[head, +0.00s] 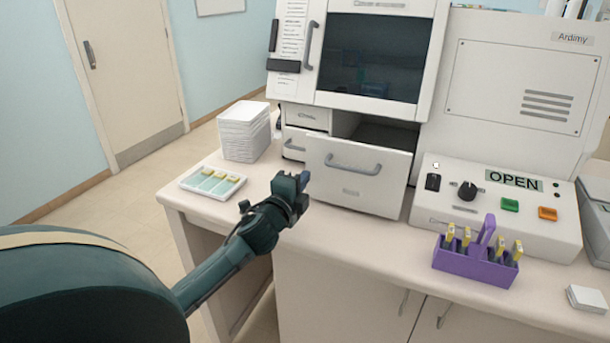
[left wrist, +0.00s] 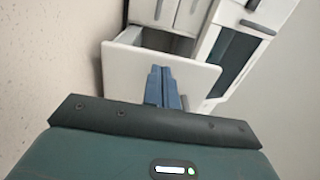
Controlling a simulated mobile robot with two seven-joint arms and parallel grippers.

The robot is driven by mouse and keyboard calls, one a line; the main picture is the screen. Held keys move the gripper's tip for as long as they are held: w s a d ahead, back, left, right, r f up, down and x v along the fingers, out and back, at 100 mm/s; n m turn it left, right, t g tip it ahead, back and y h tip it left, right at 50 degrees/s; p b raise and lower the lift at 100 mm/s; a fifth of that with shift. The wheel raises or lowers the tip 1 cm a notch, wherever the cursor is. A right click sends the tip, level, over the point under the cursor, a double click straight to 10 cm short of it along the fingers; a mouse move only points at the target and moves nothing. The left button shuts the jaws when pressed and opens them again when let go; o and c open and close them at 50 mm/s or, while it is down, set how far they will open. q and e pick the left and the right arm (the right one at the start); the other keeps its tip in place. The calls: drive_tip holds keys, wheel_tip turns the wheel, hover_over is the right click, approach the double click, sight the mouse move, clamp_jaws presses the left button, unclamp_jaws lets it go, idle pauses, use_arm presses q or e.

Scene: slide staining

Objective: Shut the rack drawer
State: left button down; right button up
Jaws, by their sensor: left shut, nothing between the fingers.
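The rack drawer (head: 350,195) is a white drawer with a grey bar handle in the lower part of the white machine. It stands pulled out, with a dark gap behind its front panel. In the left wrist view the drawer front (left wrist: 205,78) is tilted, and its open inside shows behind it. My left gripper (head: 304,177) is shut and empty, just in front of the left edge of the drawer front. Its closed fingers (left wrist: 164,88) overlap the panel in the left wrist view; I cannot tell whether they touch it. My right gripper is not in view.
A stack of white trays (head: 243,130) and a tray with slides (head: 212,182) stand left of the drawer. A purple rack (head: 470,265) with yellow-topped slides stands at the right, before the control panel (head: 500,210). The counter below the drawer is clear.

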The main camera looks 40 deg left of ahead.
use_arm(q)
drive_tip(key=shift+w+a, duration=0.1)
drive_tip(key=shift+w, duration=0.65)
